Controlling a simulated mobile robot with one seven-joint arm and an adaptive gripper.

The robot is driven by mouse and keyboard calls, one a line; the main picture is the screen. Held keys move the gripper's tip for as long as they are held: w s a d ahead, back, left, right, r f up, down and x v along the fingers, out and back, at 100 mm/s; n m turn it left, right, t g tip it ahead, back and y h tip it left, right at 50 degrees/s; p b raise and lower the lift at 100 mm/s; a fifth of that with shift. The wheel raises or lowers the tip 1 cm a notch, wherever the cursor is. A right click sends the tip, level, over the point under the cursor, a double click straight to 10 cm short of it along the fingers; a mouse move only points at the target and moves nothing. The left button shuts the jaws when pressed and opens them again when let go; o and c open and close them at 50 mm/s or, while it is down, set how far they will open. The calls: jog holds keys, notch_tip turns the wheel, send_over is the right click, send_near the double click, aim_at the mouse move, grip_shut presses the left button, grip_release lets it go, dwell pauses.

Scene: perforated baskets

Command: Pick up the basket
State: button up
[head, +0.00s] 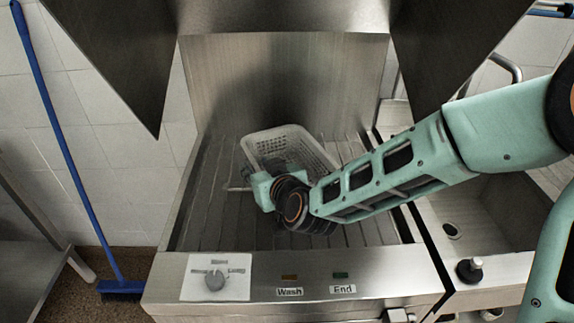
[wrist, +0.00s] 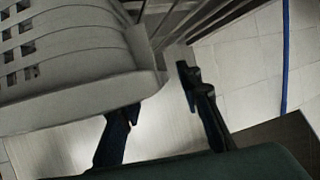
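A pale grey perforated basket (head: 292,143) sits on the ribbed metal bed of the washer, toward its back. In the wrist view the basket (wrist: 75,65) fills the upper left, with its slotted wall and a corner in sight. My gripper (head: 246,180) is at the basket's near left side, and my arm hides part of the basket's front. In the wrist view my gripper (wrist: 158,88) has its two dark fingers spread apart. The basket's corner hides the left fingertip, and a gap shows between the corner and the right finger. Whether a finger touches the basket cannot be told.
The metal washer has a front panel (head: 300,283) with a dial and labels. A dark angled hood (head: 115,50) hangs above. A sink (head: 485,220) lies to the right. A blue broom (head: 62,150) leans on the left wall. The bed left of the basket is clear.

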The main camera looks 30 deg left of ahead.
jog(key=shift+c, duration=0.3)
grip_shut()
jog(key=shift+r, duration=0.15)
